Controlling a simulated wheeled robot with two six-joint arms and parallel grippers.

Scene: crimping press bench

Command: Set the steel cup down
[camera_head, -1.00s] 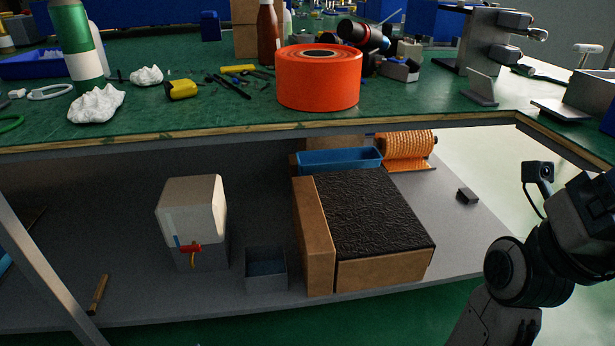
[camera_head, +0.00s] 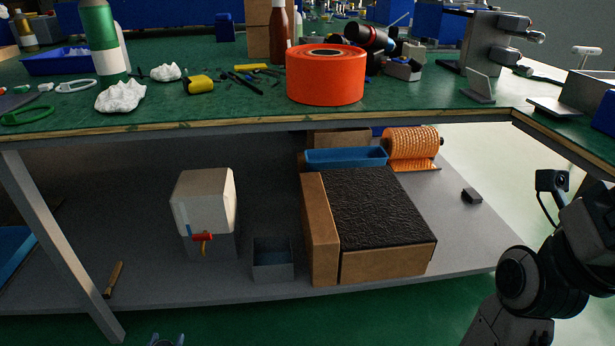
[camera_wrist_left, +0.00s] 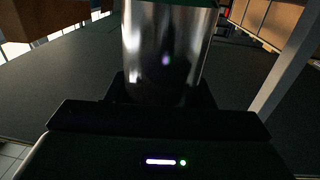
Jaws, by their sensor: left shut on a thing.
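The steel cup (camera_wrist_left: 165,50) is a shiny metal cylinder in the left wrist view, seen close up with its top cut off by the frame. My left gripper (camera_wrist_left: 160,92) is shut on it, with dark finger parts on both sides of its lower end. In the head view, only a small piece of my left gripper (camera_head: 168,341) shows at the bottom edge, and I cannot make out the cup there. My right arm shows at the right of the head view, but its gripper is out of frame.
The green bench top (camera_head: 225,110) holds an orange tape roll (camera_head: 325,78), white crumpled pieces (camera_head: 120,97) and tools. The grey lower shelf (camera_head: 150,250) holds a white container (camera_head: 205,200), a small grey bin (camera_head: 273,272) and a black-topped carton (camera_head: 375,210). A table leg (camera_head: 65,245) stands at left.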

